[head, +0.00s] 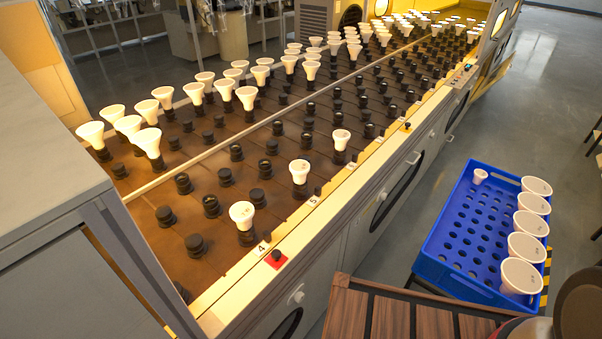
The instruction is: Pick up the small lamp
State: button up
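A small white lamp (480,176) stands in the far left corner of the blue crate (432,262), apart from the larger lamps. Several larger white lamps (521,275) stand in a row along the crate's right side. Other small white lamps (242,213) sit in black sockets along the near edge of the long burn-in bench. My gripper is not in view. A dark rounded shape in the lower right corner may be part of my own body; I cannot tell.
The brown bench (140,207) holds rows of black sockets, many empty, with lit lamps at the back. A slatted wooden top (347,312) lies close to the crate's near side. Grey floor is open beyond the crate.

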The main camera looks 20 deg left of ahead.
aim_at(299, 168)
jog(key=u, duration=1)
